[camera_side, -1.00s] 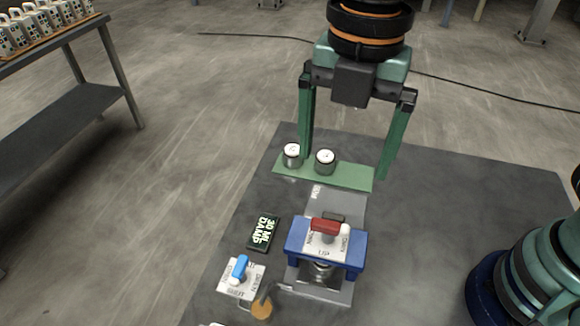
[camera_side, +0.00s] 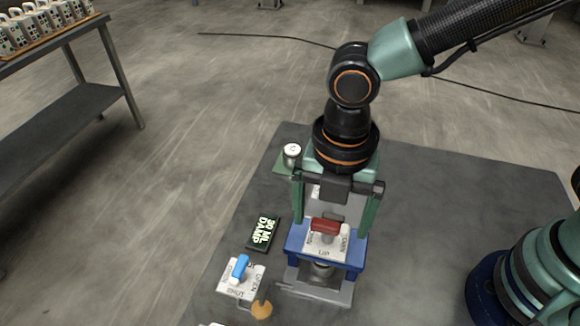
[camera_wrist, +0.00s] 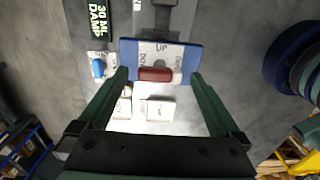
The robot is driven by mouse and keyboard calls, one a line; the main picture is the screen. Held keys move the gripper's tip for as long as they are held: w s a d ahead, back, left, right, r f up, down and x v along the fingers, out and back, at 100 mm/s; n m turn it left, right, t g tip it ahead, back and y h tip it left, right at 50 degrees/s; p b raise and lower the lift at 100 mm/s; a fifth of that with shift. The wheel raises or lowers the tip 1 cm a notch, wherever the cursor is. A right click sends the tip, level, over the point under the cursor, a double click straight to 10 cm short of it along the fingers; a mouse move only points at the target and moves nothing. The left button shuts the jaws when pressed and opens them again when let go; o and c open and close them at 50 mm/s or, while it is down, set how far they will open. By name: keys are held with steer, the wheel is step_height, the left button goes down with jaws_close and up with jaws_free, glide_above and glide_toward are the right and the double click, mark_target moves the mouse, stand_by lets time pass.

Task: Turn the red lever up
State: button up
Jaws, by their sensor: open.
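The red lever (camera_side: 324,226) sits on a white label plate on top of the blue press frame (camera_side: 296,245). Its handle lies crosswise in the side view and also in the wrist view (camera_wrist: 155,74). The plate reads "UP" at one edge, with other partly covered words at the sides. My gripper (camera_side: 331,228) is open above the press, its green fingers pointing down. In the wrist view (camera_wrist: 158,77), one finger is on each side of the red lever, with gaps between. I cannot tell the exact fingertip height.
A blue lever (camera_side: 240,268) on its own white plate stands to the left of the press. A dark "30 ML DAMP" sign (camera_side: 262,233) lies behind it. A white-topped canister (camera_side: 292,154) stands on the green strip at the back. An orange disc (camera_side: 262,309) is in front.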

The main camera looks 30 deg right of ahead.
steer(key=shift+f, duration=0.1)
steer(key=c, duration=1.4)
steer(key=shift+m, duration=0.4)
steer(key=m, duration=1.7)
